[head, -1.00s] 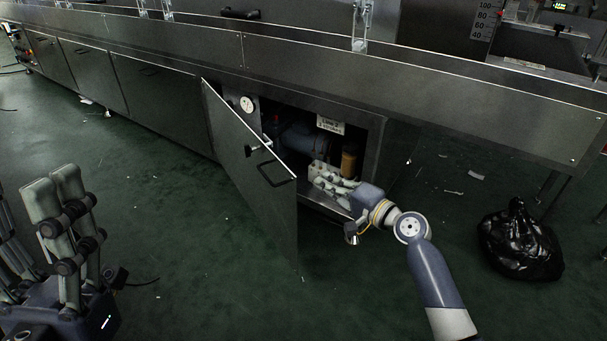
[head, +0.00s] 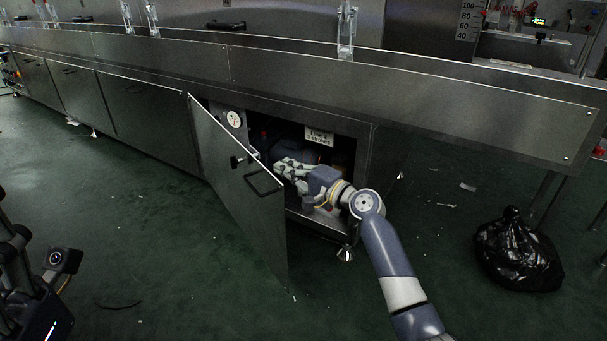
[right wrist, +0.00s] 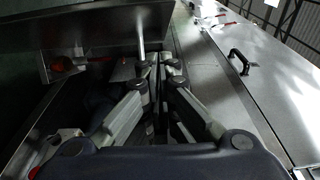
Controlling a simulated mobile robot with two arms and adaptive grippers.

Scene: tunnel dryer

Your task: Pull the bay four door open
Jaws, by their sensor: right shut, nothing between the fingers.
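The bay four door (head: 235,185) is a dark steel panel in the head view, standing partly open at an angle. Its left edge is at the cabinet front and its free edge stands out over the floor. A black bar handle (head: 262,185) and a small latch knob are on its outer face. My right gripper (head: 281,167) is shut and empty, inside the opening behind the door's free edge; I cannot tell whether it touches the door. Its closed fingers (right wrist: 158,62) show in the right wrist view. Part of my left gripper (head: 15,262) shows at the left edge; its fingertips are not clear.
Closed doors (head: 150,110) continue to the left. A black bag (head: 518,250) lies on the floor at right.

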